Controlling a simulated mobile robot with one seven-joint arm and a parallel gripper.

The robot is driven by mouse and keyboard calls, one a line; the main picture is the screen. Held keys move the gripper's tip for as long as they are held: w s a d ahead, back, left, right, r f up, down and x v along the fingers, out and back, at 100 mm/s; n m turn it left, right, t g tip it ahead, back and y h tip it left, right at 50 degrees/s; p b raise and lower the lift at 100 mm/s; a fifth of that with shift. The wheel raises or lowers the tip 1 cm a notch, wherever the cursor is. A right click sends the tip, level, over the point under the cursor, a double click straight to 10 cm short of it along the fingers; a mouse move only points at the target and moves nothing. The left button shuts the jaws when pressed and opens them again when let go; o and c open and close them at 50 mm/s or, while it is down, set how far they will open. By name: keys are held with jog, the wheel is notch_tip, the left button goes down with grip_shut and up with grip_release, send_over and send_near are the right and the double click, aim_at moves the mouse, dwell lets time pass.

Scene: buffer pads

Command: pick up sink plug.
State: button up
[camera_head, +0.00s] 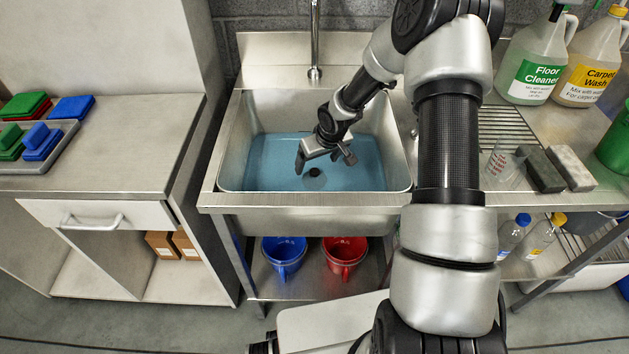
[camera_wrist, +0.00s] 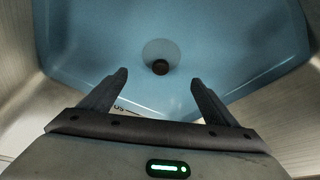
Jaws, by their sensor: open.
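The sink plug (camera_head: 314,172) is a small dark round piece at the bottom of the sink (camera_head: 401,180), under blue water. In the wrist view the plug (camera_wrist: 160,67) sits in a paler round patch, ahead of the fingertips and midway between them. My gripper (camera_head: 325,164) is inside the sink area, above the plug and apart from it. In the wrist view my gripper (camera_wrist: 158,78) has its two dark fingers spread wide with nothing between them.
A faucet (camera_head: 315,45) stands at the sink's back edge. To the right are a floor cleaner jug (camera_head: 532,65), a beaker (camera_head: 500,165) and sponges (camera_head: 556,168). The left counter (camera_head: 130,150) holds colored pads in a tray (camera_head: 60,150). Blue and red buckets (camera_head: 345,255) sit below.

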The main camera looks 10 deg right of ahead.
aim_at(315, 172)
jog(key=shift+x, duration=0.85)
jog(key=x, duration=0.2)
jog(key=b+x, duration=0.1)
jog(key=x, duration=0.1)
jog(key=shift+s+d+f, duration=0.1)
jog(key=shift+s+f, duration=0.1)
jog(key=shift+s, duration=0.15)
jog(key=shift+w+f, duration=0.3)
jog(key=shift+f, duration=0.2)
jog(key=c, duration=1.1)
